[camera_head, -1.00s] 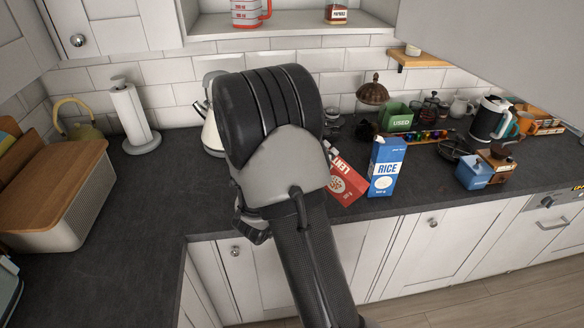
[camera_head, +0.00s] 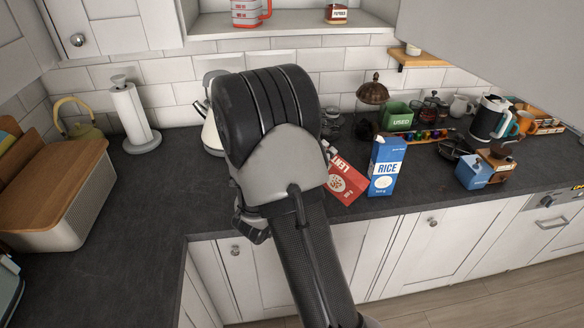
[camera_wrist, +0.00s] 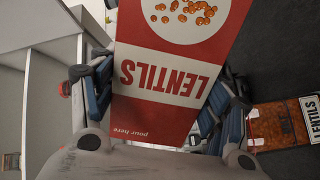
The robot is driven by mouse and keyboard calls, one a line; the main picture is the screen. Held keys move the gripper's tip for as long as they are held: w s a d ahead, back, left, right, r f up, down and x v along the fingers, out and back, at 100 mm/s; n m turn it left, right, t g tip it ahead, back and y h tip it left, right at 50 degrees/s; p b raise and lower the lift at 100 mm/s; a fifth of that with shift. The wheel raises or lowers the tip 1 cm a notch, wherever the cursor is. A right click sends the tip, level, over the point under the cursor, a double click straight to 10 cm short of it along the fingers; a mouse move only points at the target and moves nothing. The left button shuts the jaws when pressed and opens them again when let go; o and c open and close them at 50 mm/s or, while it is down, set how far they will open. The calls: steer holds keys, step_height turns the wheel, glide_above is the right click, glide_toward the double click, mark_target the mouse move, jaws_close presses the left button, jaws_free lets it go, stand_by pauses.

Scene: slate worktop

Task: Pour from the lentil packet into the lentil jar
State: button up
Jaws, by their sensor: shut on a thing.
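The red and white lentil packet (camera_wrist: 165,75) fills the middle of the wrist view, its "LENTILS" print upside down there. My gripper (camera_wrist: 157,100) is shut on it, with blue-padded fingers on both sides. In the head view the packet (camera_head: 346,180) is steeply tilted, partly hidden by my arm, just left of the rice box. The lentil jar (camera_wrist: 285,122), with orange contents and a "LENTILS" label, is at the right of the wrist view, apart from the packet there. In the head view my arm hides the gripper, and I cannot make out the jar.
The blue rice box (camera_head: 385,167) stands close to the packet's right. A green "USED" box (camera_head: 397,117), a blue box (camera_head: 474,173) and a kettle (camera_head: 488,118) are farther right. A paper towel roll (camera_head: 134,115) stands left. The slate worktop (camera_head: 150,205) is clear left of my arm.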

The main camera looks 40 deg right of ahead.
steer(key=shift+n, duration=0.5)
stand_by(0.9)
